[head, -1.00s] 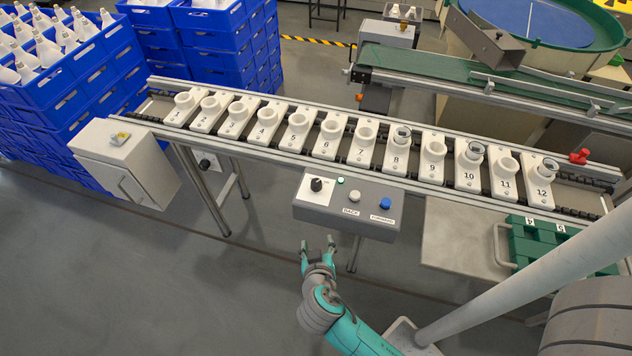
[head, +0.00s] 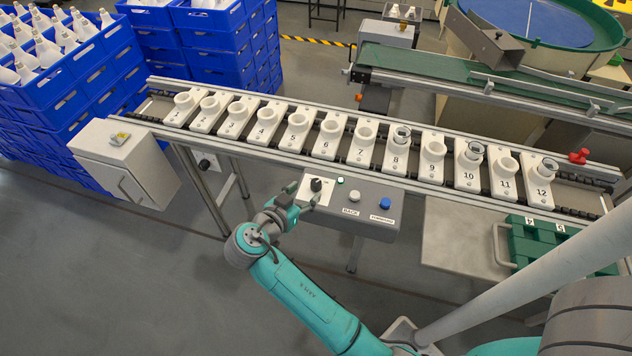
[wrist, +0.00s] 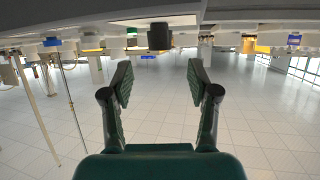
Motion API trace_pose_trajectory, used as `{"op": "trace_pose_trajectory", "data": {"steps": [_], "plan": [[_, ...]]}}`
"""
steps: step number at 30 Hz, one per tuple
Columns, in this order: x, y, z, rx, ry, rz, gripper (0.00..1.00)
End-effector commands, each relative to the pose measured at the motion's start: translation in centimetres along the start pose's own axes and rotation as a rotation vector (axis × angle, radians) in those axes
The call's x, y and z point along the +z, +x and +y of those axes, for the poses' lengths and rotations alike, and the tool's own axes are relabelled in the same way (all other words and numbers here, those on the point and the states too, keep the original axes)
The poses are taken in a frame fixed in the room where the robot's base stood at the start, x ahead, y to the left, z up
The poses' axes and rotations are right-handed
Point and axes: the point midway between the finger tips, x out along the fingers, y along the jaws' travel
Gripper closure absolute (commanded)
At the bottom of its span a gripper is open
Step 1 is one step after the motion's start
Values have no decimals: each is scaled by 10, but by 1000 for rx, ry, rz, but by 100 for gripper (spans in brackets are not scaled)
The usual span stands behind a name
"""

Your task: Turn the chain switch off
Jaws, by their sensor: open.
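A black rotary knob (head: 316,184) sits on a white plate at the left of the grey control box (head: 352,222); I take it for the chain switch. A small green lamp (head: 340,180) beside it looks lit. My gripper (head: 302,197) is at the box's left front edge, close to the knob. In the wrist view my gripper (wrist: 160,82) is open and empty, and the knob (wrist: 159,37) shows beyond and above the gap between the fingers. I see no contact with it. The knob's exact angle is too small to tell.
A white button (head: 355,196) and a blue button (head: 384,203) sit right of the knob. The conveyor (head: 270,152) with numbered sockets runs behind the box. A grey cabinet (head: 135,170) and another knob (head: 204,163) are to the left. Open floor lies in front.

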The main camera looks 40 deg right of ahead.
Motion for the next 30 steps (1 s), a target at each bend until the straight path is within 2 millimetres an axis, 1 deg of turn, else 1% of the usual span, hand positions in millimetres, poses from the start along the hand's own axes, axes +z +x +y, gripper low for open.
{"op": "trace_pose_trajectory", "data": {"steps": [1, 6, 12, 18, 25, 26, 27, 29, 30], "plan": [[0, 11, 1, 4, 0, 0, 40], [0, 40, 1, 3, -1, 0, 40], [0, 64, 0, 1, -1, -1, 40], [0, 72, 0, -1, -1, -1, 40], [0, 72, 0, -2, -1, -1, 40], [0, 72, 0, -2, -1, -1, 45], [0, 72, 0, -2, -1, -1, 55], [0, 72, 0, -2, -1, -1, 70], [0, 72, 0, -2, -1, -1, 80]]}}
